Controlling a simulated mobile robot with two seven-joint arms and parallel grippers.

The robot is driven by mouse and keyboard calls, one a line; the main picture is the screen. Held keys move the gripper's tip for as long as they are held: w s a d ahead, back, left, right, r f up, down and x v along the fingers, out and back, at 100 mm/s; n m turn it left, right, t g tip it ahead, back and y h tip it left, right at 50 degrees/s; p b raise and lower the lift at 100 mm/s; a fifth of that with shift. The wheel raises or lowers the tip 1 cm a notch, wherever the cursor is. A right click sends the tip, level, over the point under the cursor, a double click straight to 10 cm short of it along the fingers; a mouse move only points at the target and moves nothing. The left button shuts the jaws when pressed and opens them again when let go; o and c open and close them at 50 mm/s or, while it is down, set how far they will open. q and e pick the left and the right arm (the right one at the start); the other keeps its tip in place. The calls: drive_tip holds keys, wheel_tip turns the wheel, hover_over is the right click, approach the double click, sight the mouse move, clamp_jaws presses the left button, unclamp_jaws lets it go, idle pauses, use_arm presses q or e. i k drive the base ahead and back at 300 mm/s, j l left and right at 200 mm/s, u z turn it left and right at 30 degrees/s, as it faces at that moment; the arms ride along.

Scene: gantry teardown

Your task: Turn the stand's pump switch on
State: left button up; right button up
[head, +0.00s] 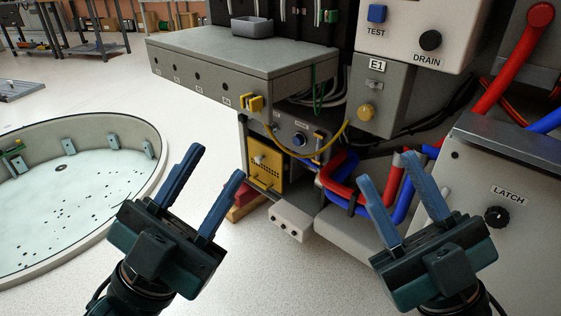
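The stand is a grey bench unit (240,58) with a grey panel under its top. On that panel sits a round dark blue knob (299,139) under small labels too small to read. Below and left is a yellow perforated box (266,172) with a small pale lever-like part. No label reading pump is legible, so I cannot tell which part is the pump switch or its position. My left gripper (214,163) is open and empty, in front of and left of the yellow box. My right gripper (386,168) is open and empty, in front of the red and blue hoses.
A round sunken basin (75,205) lies left. At right stand the E1 box (378,92), a TEST/DRAIN panel (400,30) and a LATCH cabinet (470,190). Red hoses (337,178) and a yellow cable (325,150) crowd the middle. A white socket block (291,220) sits below.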

sight(243, 118)
drive_tip(key=i+j+z, duration=0.8)
drive_tip(key=j+z, duration=0.15)
drive_tip(key=j, duration=0.25)
